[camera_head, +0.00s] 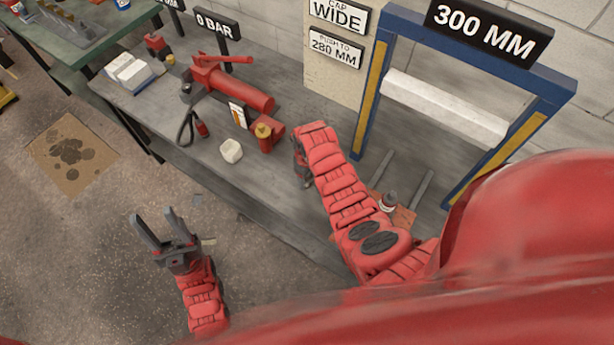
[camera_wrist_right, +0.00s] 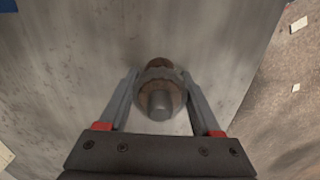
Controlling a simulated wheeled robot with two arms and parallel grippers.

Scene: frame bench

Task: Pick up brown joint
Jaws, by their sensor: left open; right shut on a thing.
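The brown joint (camera_wrist_right: 161,88), a round brown piece with a grey ridged collar and a grey stub, shows in the right wrist view between the fingers of my right gripper (camera_wrist_right: 163,106). The fingers are shut on its sides. Behind it is the grey bench top. In the head view my right gripper (camera_head: 302,176) is over the bench, largely covered by my own red arm, and the joint is hidden there. My left gripper (camera_head: 155,232) is open and empty, above the floor in front of the bench.
A blue press frame (camera_head: 366,110) with a white bar (camera_head: 443,104) stands at right. A stained mat (camera_head: 98,158) lies on the floor.

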